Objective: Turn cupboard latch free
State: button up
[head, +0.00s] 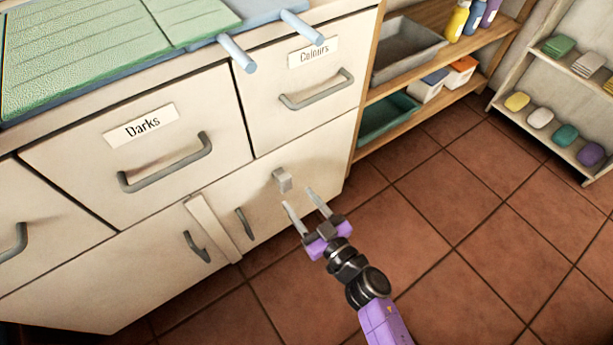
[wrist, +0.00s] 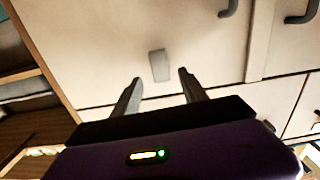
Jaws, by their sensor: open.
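The cupboard latch (head: 283,180) is a small grey block on the cream cupboard door (head: 265,208), below the drawer labelled Colours. It also shows in the wrist view (wrist: 159,65), a little tilted, just beyond and between my fingertips. My gripper (head: 307,200) is open and empty, with its two grey fingers pointing at the latch. It also shows in the wrist view (wrist: 160,78). The fingers look short of the latch, and I see no contact. The cupboard door looks closed. The latch's mounting is too small to make out.
A bar handle (head: 244,222) is on the same door, and another handle (head: 197,247) is left of the pale upright strip (head: 211,228). Drawer handles (head: 318,90) jut out above. A wooden shelf unit (head: 417,98) stands to the right. The tiled floor (head: 470,225) is clear.

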aim_at(287, 184)
jog(key=b+x, duration=0.2)
jog(key=x, duration=0.5)
jog(key=shift+w+a+r+b, duration=0.1)
jog(key=shift+w+a+b, duration=0.1)
jog(key=shift+w+b, duration=0.2)
jog(key=shift+s, duration=0.1)
grip_shut()
